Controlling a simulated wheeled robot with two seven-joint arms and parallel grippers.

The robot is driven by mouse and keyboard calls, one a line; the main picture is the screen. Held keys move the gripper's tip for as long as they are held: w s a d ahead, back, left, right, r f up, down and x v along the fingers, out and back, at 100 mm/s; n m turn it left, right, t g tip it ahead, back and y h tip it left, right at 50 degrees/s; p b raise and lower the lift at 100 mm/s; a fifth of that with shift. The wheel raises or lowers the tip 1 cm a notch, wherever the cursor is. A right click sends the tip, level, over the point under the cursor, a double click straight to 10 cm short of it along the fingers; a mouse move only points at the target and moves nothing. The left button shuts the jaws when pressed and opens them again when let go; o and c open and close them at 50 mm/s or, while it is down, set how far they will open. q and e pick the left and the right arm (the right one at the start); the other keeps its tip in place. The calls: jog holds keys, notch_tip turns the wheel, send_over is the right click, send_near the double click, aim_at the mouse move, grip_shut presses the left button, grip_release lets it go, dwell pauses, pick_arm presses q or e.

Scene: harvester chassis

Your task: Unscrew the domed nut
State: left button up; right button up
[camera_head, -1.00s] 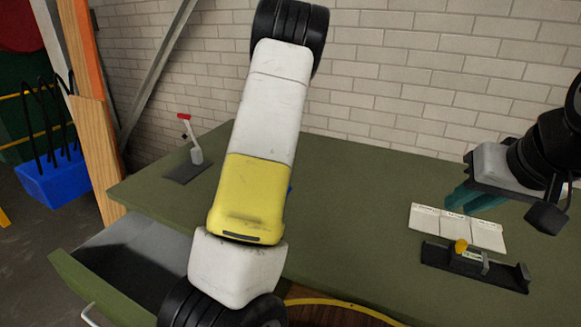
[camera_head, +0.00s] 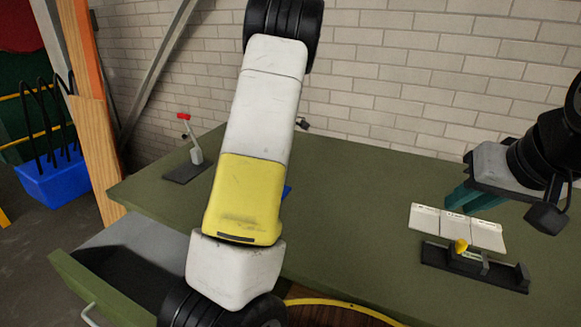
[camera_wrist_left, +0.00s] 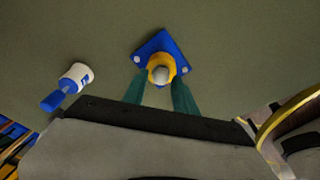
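In the left wrist view a yellow nut with a grey rounded top (camera_wrist_left: 160,69) sits on a blue square plate (camera_wrist_left: 156,45) on the green surface. My left gripper (camera_wrist_left: 160,88) has its two teal fingers apart, one to each side of the nut's near edge; I cannot tell whether they touch it. In the head view my left arm hides the nut, and only a bit of blue (camera_head: 287,191) shows beside the arm. My right gripper (camera_head: 472,200) is open and empty above the right part of the table.
The green table (camera_head: 350,200) is mostly bare. A red-topped lever (camera_head: 190,140) stands at back left. A white-and-blue object (camera_wrist_left: 72,78) lies left of the plate. A drawer (camera_head: 110,265) is open.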

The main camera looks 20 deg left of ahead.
pick_arm(q)
jog(key=m, duration=0.3)
jog(key=shift+m+t, duration=0.3)
jog(key=shift+m, duration=0.9)
jog(key=shift+m+t, duration=0.3)
jog(key=shift+m, duration=0.8)
jog(key=m, duration=0.3)
jog(key=m+t, duration=0.1)
jog(key=m, duration=0.2)
jog(key=shift+m, duration=1.1)
